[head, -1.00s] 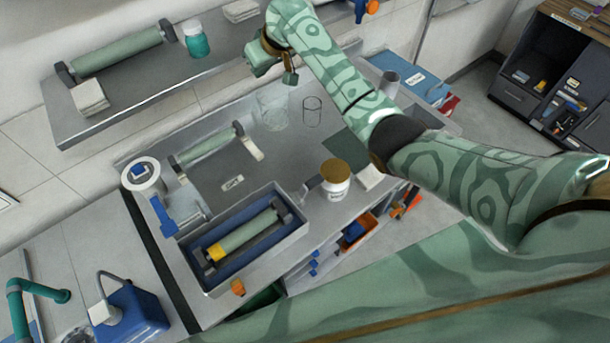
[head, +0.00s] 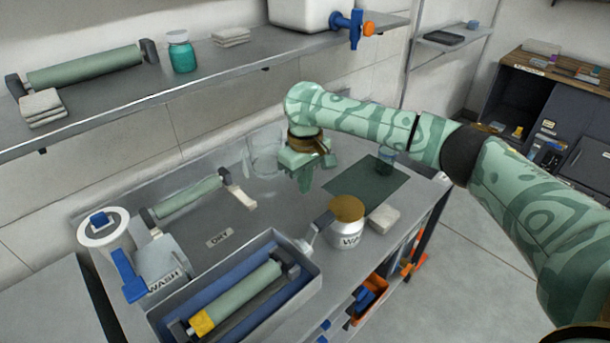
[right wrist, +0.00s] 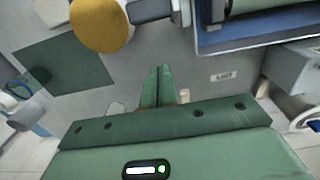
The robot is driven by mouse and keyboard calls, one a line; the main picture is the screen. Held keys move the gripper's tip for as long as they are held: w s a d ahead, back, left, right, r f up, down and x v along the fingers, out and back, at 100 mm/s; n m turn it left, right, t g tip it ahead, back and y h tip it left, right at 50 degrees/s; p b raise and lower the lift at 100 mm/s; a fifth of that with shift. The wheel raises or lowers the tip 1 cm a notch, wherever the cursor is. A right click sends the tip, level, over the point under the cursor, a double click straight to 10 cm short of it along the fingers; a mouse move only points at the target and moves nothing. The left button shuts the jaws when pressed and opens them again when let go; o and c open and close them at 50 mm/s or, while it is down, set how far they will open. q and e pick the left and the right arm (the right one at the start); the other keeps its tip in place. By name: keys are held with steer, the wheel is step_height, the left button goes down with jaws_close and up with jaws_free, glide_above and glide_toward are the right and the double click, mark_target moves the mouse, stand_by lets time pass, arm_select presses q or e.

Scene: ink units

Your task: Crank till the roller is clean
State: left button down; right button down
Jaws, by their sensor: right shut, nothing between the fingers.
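A green roller (head: 245,288) with a yellow patch at its left end lies in a grey tray with a blue inside (head: 312,262). A dark grey handle (head: 323,221), seemingly the crank, sticks up at the tray's right end; it also shows in the right wrist view (right wrist: 150,10). My right gripper (head: 306,184) is shut and empty, pointing down above the bench behind the handle and apart from it. Its closed fingers (right wrist: 160,82) show in the right wrist view. My left gripper is not in view.
A jar with a gold lid (head: 348,209) stands right of the handle, close to it. A second roller (head: 190,198) sits behind the tray, near a DRY label (head: 219,238). A clear vessel (head: 263,155) stands left of my gripper. A dark green mat (head: 368,186) lies to the right.

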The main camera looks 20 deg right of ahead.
mark_target(313, 236)
steer(key=s+f, duration=0.2)
steer(key=s+d+f+b, duration=0.1)
steer(key=f, duration=0.1)
steer(key=shift+s+d+f, duration=0.1)
steer(key=shift+s, duration=0.25)
